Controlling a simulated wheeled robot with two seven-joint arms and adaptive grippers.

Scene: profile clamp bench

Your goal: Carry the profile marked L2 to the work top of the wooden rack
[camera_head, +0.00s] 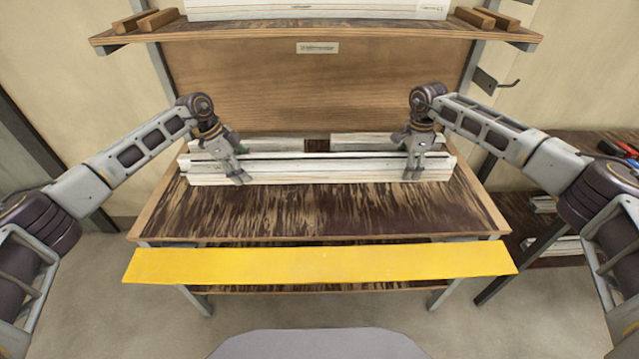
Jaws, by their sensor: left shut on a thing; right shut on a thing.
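A long pale grey-white grooved profile (320,170) lies level, left to right, at the back of the dark-streaked work top (320,215) of the wooden rack. I cannot read an L2 mark on it. My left gripper (239,175) is shut on it near its left end. My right gripper (411,172) is shut on it near its right end. The profile is at or just over the work top; I cannot tell whether it touches. Its parts behind the fingers are hidden.
Pale pieces (270,144) stand behind the profile, by the wooden back panel (320,85). An upper shelf (320,30) holds another pale profile (320,10) between wooden blocks. A yellow strip (320,264) spans the front. A dark side table (585,150) stands right. The front work top is clear.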

